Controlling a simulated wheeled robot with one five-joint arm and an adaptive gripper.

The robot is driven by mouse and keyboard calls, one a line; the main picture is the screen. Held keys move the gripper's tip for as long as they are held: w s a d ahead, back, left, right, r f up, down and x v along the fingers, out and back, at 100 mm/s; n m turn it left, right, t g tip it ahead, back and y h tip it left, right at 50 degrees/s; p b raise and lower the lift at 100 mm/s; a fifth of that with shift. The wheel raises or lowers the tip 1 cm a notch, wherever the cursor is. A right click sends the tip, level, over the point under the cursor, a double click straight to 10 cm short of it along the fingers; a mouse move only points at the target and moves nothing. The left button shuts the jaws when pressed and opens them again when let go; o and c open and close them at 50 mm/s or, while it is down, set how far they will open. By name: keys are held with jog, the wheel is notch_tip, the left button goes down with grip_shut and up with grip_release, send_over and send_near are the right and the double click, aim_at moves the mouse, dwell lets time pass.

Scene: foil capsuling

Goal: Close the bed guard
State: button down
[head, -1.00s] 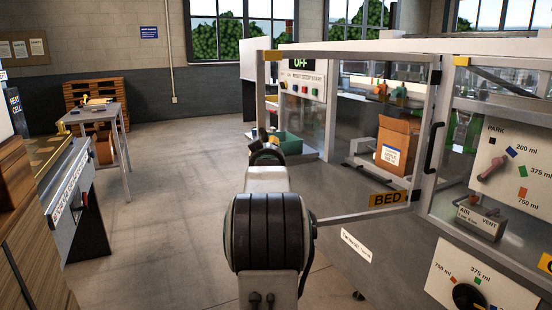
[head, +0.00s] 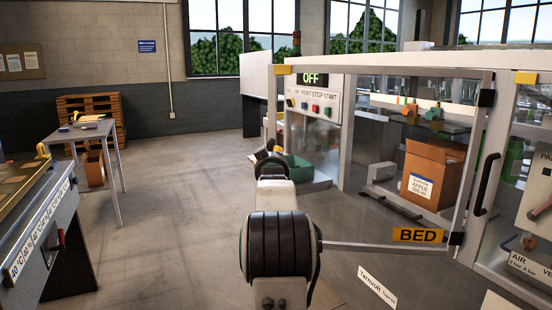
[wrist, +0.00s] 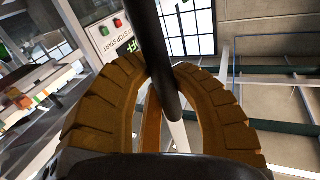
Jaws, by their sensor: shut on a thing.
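The bed guard is a clear panel in a grey frame with a yellow BED label (head: 418,235). It stands swung out from the machine, its far right side at the black hinge-like fittings. Its free left edge, with a yellow top corner (head: 283,69), is beside my arm. My gripper (wrist: 165,78) has tan curved fingers closed around a black bar (wrist: 150,40), which looks like the guard's handle. In the head view my gripper (head: 270,155) is small and mostly hidden behind my arm.
Behind the guard are an OFF control panel (head: 314,95), a green bin (head: 299,168) and a cardboard box (head: 433,173). A table (head: 85,131) and a bench (head: 50,235) stand at left. Grey floor (head: 165,215) between them is clear.

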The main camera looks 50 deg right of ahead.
jog(key=shift+w+d, duration=0.2)
jog(key=c, duration=1)
grip_release()
jog(key=shift+o, duration=0.2)
jog(key=shift+s+a, duration=0.1)
jog(key=shift+s, duration=0.05)
jog(key=v, duration=1.1)
jog(key=shift+s+a, duration=0.2)
jog(key=shift+a, duration=0.15)
jog(key=shift+o, duration=0.3)
